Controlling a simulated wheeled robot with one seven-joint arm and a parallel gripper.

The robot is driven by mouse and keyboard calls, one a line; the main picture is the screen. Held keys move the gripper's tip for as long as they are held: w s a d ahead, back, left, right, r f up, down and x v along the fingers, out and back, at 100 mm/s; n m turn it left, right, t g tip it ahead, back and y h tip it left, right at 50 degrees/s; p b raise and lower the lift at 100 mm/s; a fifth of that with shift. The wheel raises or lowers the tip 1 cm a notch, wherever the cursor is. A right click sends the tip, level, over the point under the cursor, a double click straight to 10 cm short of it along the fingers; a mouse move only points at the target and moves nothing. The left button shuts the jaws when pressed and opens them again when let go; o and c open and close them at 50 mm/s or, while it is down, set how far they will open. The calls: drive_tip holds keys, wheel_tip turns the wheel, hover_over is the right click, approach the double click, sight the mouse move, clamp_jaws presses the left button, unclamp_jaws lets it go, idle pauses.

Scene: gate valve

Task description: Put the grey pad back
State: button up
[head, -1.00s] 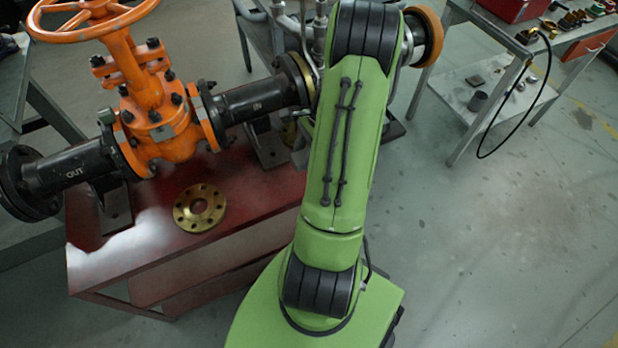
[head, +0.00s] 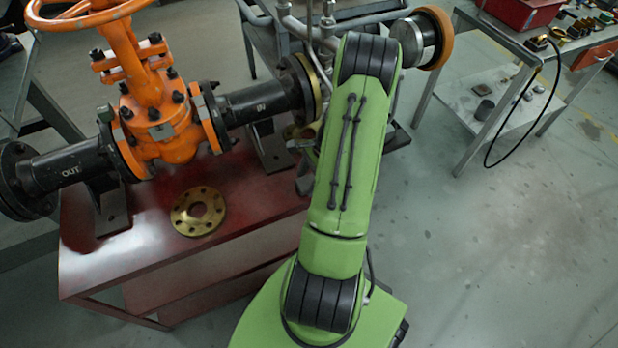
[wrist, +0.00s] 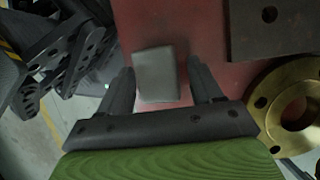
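A grey pad (wrist: 157,73), a small flat block, shows in the wrist view over the red bench top. I cannot tell how far above the bench the fingertips are. In the head view my green arm hides the gripper and the pad.
An orange gate valve (head: 158,120) with black pipes stands on the red bench (head: 130,262). A brass flange (head: 182,222) lies on its top. In the wrist view a brass flange (wrist: 301,125) and a brown plate (wrist: 295,42) are at right. A metal table (head: 500,50) stands at right.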

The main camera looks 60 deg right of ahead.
drive_tip(key=shift+o, duration=0.5)
drive_tip(key=shift+r, duration=0.2)
drive_tip(key=p+v, duration=0.4)
drive_tip(key=v, duration=0.8)
drive_tip(key=w+a+r+n+h, duration=0.2)
drive_tip(key=w+a+r+n, duration=0.4)
drive_tip(key=a+r, duration=0.3)
drive_tip(key=w+a+r+n+h, duration=0.1)
drive_tip(key=a+r+n, duration=0.55)
drive_tip(key=a, duration=0.25)
drive_tip(key=s+a+r+n+t, duration=0.3)
drive_tip(key=s+a+r+n, duration=0.3)
drive_tip(key=s+a+n, duration=0.3)
drive_tip(key=a+n, duration=0.2)
drive_tip(key=a, duration=0.2)
drive_tip(key=shift+s+r+n+h, duration=0.2)
drive_tip(key=shift+s+n+h, duration=0.15)
drive_tip(key=shift+s+h, duration=0.05)
